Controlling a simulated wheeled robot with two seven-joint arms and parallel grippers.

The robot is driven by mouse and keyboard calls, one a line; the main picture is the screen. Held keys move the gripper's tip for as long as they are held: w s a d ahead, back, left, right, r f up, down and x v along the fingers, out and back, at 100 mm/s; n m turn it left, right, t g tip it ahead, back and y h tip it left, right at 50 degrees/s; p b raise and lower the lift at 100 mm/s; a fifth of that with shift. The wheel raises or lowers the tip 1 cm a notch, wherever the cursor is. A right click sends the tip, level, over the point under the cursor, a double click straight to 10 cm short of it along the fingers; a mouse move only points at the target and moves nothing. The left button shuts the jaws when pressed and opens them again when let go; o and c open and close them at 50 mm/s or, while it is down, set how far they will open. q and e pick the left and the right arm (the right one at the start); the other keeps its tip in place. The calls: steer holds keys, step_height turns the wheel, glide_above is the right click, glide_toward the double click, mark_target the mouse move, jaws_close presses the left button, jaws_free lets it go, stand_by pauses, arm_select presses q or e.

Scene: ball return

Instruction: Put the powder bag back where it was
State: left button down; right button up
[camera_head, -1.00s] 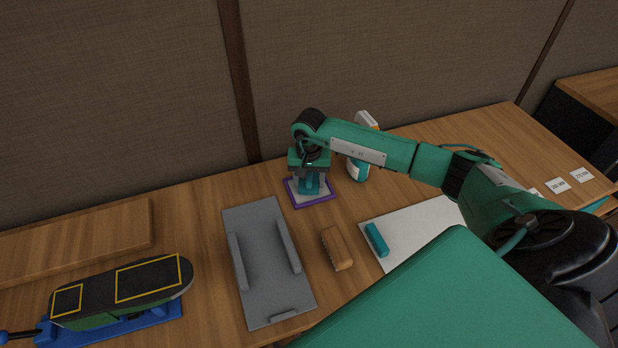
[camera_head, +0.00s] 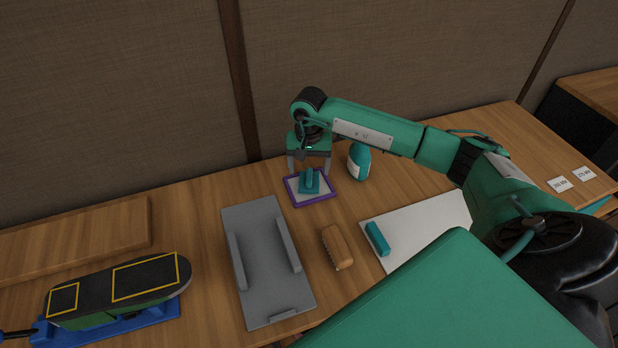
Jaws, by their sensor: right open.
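The powder bag (camera_head: 309,181) looks to be the small teal item lying on a white mat with a purple border (camera_head: 322,195), towards the back of the table. My right gripper (camera_head: 309,167) points down just above and behind it. Its two grey fingers are spread apart, and nothing shows between them. The bag rests on the mat, apart from the fingers as far as I can see. My left gripper is not in view.
A teal and white bottle (camera_head: 359,162) stands right of the mat. A grey tray (camera_head: 262,255), a brown brush (camera_head: 336,247) and a teal block (camera_head: 377,239) on a white sheet (camera_head: 410,225) lie in front. A black and green device (camera_head: 118,290) is at the left.

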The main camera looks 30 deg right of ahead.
mark_target(309, 175)
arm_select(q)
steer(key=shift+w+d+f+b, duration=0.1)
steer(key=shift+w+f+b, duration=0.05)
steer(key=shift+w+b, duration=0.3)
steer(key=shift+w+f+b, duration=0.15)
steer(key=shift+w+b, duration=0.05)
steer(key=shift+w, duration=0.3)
arm_select(e)
step_height(309, 175, up, 7)
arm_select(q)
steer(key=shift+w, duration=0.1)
arm_select(e)
steer(key=shift+r, duration=0.1)
